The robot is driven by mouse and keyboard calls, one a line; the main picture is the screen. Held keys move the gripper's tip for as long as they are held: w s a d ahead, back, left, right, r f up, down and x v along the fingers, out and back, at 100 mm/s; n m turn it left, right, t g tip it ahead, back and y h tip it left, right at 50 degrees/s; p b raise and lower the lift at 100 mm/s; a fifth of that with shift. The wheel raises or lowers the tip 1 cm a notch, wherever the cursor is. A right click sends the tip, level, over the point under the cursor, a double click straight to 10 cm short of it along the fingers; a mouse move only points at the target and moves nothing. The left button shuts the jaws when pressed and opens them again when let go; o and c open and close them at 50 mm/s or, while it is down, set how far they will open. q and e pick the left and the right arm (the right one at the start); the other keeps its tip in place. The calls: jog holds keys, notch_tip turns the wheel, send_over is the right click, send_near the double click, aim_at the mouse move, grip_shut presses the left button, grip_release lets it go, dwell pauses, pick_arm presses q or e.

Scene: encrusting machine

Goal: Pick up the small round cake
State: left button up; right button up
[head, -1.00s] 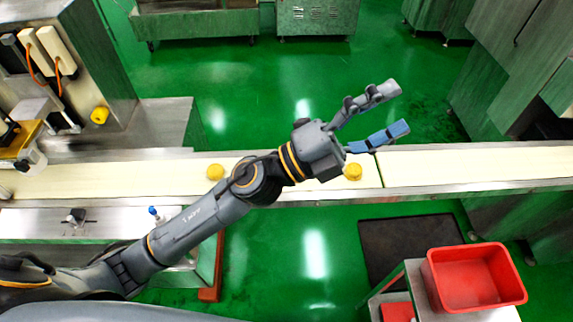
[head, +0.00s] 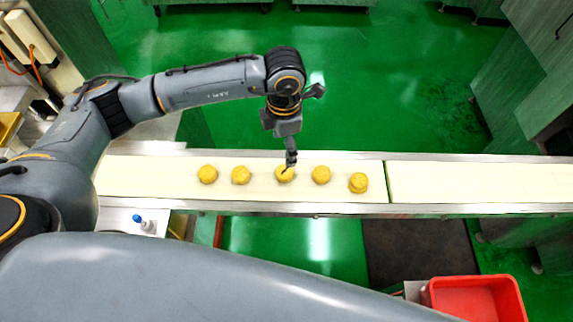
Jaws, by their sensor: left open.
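Several small round yellow cakes lie in a row on the white conveyor belt (head: 440,178). From left to right they include a far-left cake (head: 207,174), a second cake (head: 241,175), a middle cake (head: 284,176), a cake right of it (head: 321,175) and one near the belt joint (head: 358,183). My left gripper (head: 289,165) points down over the middle cake, its fingers overlapping the cake's upper right part in the head view. It is open; whether the fingers touch the cake cannot be told. My right gripper is not in view.
A red bin (head: 474,299) stands at the lower right, in front of the belt. A blue-topped knob (head: 137,219) is on the metal ledge at left. Grey machines stand at the right, and green floor is open behind the belt.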

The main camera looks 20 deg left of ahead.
pick_arm(q)
send_over(285, 171)
notch_tip(285, 171, down, 5)
jog(key=shift+r+p, duration=0.1)
jog(key=shift+p, duration=0.35)
jog(key=shift+f+p, duration=0.4)
jog(key=shift+f, duration=0.55)
notch_tip(285, 171, down, 4)
jog(key=shift+r+p, duration=0.2)
jog(key=shift+p, duration=0.55)
jog(key=shift+f, duration=0.45)
jog(key=shift+c, duration=0.2)
jog(key=c, duration=1.1)
jog(key=shift+c, duration=0.5)
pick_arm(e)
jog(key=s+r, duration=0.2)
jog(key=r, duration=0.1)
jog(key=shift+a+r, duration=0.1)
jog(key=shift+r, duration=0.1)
